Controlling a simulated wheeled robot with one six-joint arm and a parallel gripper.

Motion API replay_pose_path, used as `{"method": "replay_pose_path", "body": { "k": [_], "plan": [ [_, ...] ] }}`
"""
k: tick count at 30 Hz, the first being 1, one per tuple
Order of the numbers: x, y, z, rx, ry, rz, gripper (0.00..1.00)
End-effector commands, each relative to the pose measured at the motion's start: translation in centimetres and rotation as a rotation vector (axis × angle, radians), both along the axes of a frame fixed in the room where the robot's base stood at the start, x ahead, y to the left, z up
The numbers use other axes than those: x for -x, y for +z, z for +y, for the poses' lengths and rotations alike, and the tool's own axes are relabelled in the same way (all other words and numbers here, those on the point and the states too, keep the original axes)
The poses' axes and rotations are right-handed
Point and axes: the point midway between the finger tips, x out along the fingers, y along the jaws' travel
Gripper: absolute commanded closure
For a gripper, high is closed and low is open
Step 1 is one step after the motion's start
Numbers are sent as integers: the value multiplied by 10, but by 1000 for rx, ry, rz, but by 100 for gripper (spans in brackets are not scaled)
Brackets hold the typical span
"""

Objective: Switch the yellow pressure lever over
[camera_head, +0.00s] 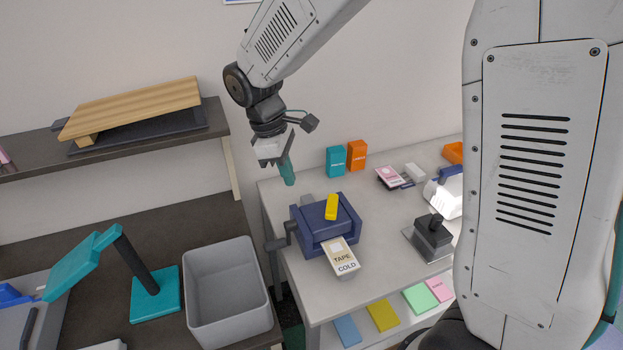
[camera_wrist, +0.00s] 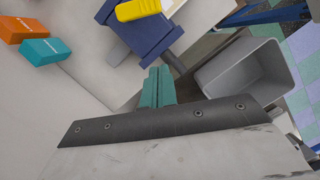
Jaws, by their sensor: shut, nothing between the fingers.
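The yellow pressure lever (camera_head: 331,207) sits on top of a dark blue machine (camera_head: 313,224) on the light table. In the wrist view the lever (camera_wrist: 138,10) lies at the top edge, on the blue machine (camera_wrist: 153,36), and is partly cut off. A card reading TAPE and COLD (camera_head: 341,256) lies at the machine's front. My gripper (camera_head: 289,178), with teal fingers, is shut and empty. It is above and behind the machine, up and left of the lever, apart from it. The fingers (camera_wrist: 157,87) also show in the wrist view.
A teal box (camera_head: 336,161) and an orange box (camera_head: 357,155) stand at the table's back. A black-handled stamp-like tool (camera_head: 432,238) is right of the machine. A grey bin (camera_head: 227,292) stands to the left. A dark crank (camera_head: 278,243) sticks out from the machine's left side.

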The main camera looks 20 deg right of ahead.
Motion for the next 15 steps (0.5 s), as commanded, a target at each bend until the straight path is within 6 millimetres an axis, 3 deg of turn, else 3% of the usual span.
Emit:
{"method": "replay_pose_path", "body": {
  "k": [12, 15],
  "plan": [
    [11, -84, -20, 1, -3, 3, 100],
    [19, -82, -35, -1, -6, -1, 100]
  ]
}}
